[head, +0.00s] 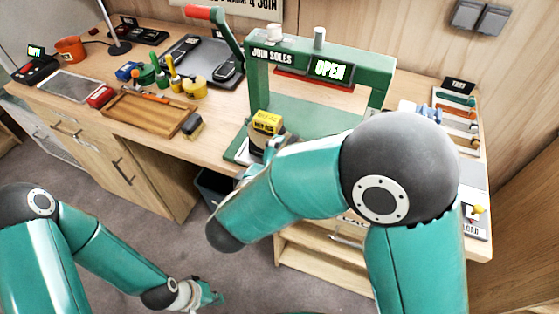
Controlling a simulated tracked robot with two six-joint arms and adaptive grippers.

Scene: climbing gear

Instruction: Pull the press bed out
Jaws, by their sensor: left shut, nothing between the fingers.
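The green press (320,62) stands at the back of the workbench, marked JOIN SOLES, with a lit OPEN display (331,70). Its flat green bed (312,117) lies low between the posts, its right part hidden by my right arm. A yellow-topped block (267,122) stands at the bed's front left. My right gripper (270,147) is mostly hidden behind my arm, close to the bed's front and the block; contact and finger state cannot be made out. My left gripper (212,295) is shut and empty, low over the floor, away from the press.
A red-handled lever (197,12) rises at the press's left. A wooden tray (140,118), a brush (192,125), a yellow pot (195,87) and a grey mat (203,62) lie left. A tool rack (455,118) is right. Grey floor (140,220) is open in front.

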